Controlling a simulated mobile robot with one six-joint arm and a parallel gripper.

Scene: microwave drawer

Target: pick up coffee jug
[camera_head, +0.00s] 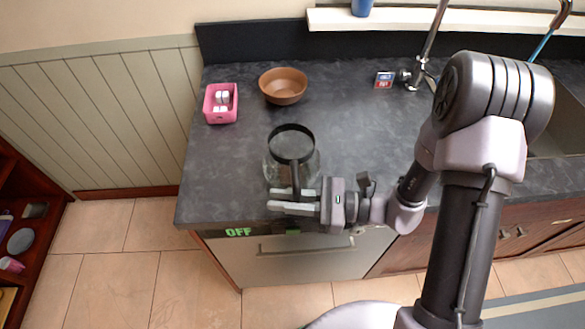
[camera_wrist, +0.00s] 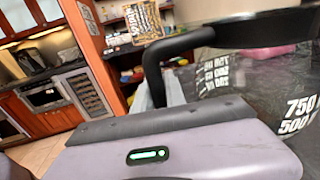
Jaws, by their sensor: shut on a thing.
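The coffee jug (camera_head: 277,171) is a clear glass pot with a black rim and a black handle. It stands near the front edge of the dark counter (camera_head: 345,120), and I cannot tell whether its base touches the surface. My gripper (camera_head: 294,201) comes in from the right, with its two pale fingers on either side of the handle, and is shut on it. In the wrist view the jug (camera_wrist: 270,85) fills the right side, with white volume marks on the glass. Its black handle (camera_wrist: 178,45) reaches down behind my gripper's body, which hides the fingertips.
A brown bowl (camera_head: 284,92) stands behind the jug. A pink container (camera_head: 220,115) with white items is at the back left. A small card (camera_head: 384,80) lies by the faucet (camera_head: 422,72). Below the counter edge is a drawer front (camera_head: 300,262). The counter right of the bowl is clear.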

